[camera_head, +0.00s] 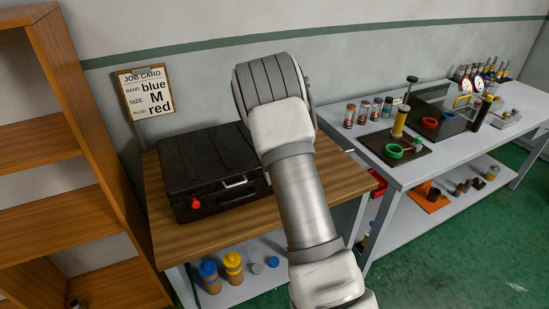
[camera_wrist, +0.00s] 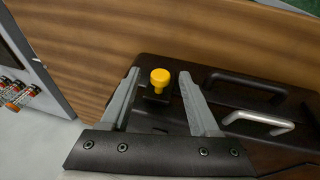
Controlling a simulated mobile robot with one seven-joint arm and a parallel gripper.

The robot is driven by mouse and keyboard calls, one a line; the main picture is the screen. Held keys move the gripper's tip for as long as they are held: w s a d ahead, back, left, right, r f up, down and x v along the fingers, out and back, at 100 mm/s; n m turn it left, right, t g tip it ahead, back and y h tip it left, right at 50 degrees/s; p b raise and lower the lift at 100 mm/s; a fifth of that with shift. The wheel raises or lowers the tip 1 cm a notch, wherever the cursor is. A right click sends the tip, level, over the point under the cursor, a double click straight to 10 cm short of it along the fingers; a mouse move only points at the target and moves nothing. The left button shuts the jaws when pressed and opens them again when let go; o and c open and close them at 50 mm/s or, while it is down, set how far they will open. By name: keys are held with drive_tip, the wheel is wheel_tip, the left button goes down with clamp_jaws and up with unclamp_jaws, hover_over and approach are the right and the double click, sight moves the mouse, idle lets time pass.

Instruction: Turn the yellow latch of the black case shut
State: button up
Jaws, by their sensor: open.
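The black case (camera_head: 205,160) lies shut on a wooden-topped table, with a silver handle (camera_head: 236,183) and a red latch (camera_head: 195,204) on its front. The yellow latch (camera_wrist: 160,77) shows in the wrist view as a round knob on a dark base at the case edge. In the head view my arm hides it. My gripper (camera_wrist: 159,73) is open, with one finger on each side of the yellow knob and gaps between. I cannot tell the height of the fingertips against the knob. The case (camera_wrist: 215,72) also shows in the wrist view, with a black handle (camera_wrist: 246,82) beside the silver one.
A wooden shelf (camera_head: 40,135) stands left of the table (camera_head: 165,230). A job card (camera_head: 145,92) stands behind the case. A grey workbench (camera_head: 355,95) with bottles and vises is at the right. Bare table top lies beyond the latch in the wrist view.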

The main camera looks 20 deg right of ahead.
drive_tip(key=b+v, duration=0.1)
drive_tip(key=v, duration=1.4)
drive_tip(key=s+a+r+t+y, duration=0.1)
drive_tip(key=s+a+r, duration=0.3)
drive_tip(key=s, duration=0.3)
drive_tip(key=s+a+r, duration=0.3)
drive_tip(key=s+r, duration=0.2)
drive_tip(key=s, duration=0.2)
drive_tip(key=s+a+r+t+y, duration=0.1)
drive_tip(key=s+a+r, duration=0.3)
drive_tip(key=s, duration=0.4)
drive_tip(key=s+a, duration=0.2)
drive_tip(key=s, duration=0.7)
drive_tip(key=shift+f+m+t, duration=0.3)
drive_tip(key=shift+f+m, duration=0.05)
drive_tip(key=shift+m, duration=0.05)
drive_tip(key=shift+a, duration=0.1)
